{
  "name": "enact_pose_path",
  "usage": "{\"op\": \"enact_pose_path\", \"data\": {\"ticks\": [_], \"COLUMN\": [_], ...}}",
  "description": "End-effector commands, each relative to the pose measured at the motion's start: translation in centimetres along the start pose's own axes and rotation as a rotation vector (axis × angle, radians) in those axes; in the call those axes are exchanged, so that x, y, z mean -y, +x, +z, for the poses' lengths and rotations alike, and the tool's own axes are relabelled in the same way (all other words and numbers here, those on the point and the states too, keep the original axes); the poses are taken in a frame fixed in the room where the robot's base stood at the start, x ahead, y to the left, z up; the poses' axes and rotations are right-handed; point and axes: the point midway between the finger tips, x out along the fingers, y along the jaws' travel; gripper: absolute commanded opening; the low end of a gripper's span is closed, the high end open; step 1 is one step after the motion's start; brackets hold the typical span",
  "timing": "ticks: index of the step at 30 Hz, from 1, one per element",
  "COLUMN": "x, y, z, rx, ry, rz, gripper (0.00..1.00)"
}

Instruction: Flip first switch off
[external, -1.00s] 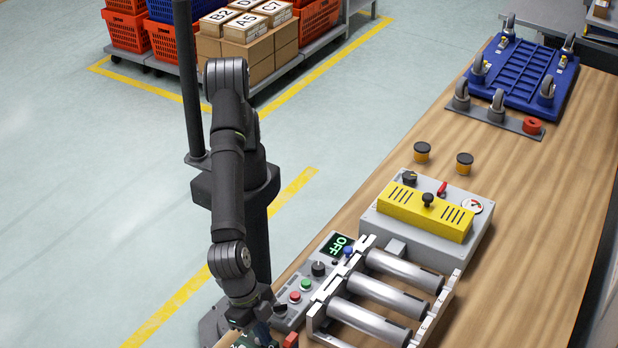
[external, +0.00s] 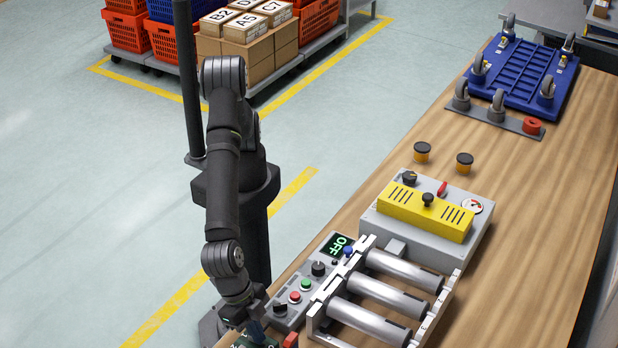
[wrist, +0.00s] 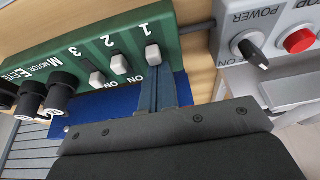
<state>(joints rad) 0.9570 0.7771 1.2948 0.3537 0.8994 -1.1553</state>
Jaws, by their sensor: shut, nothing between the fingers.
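Any ON label at switch 1 is hidden by the fingers. In the external view the green box (external: 262,343) is partly cut off at the bottom edge, below my gripper.
A grey control panel (external: 318,272) with a POWER knob (wrist: 250,47) and red button (wrist: 299,40) stands beside the green box. A roller conveyor (external: 385,295) and a grey box with a yellow cover (external: 425,213) lie beyond.

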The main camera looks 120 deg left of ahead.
Motion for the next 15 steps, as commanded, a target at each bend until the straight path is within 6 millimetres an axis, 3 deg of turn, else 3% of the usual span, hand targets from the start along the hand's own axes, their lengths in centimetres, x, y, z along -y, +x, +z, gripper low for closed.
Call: {"op": "enact_pose_path", "data": {"ticks": [5, 15], "x": [-0.1, -0.1], "y": [-1.6, -7.9], "z": [0.3, 0.0], "rx": [0.004, 0.0], "ry": [0.001, 0.0], "rz": [-0.001, 0.002], "gripper": [0.0, 0.0]}}
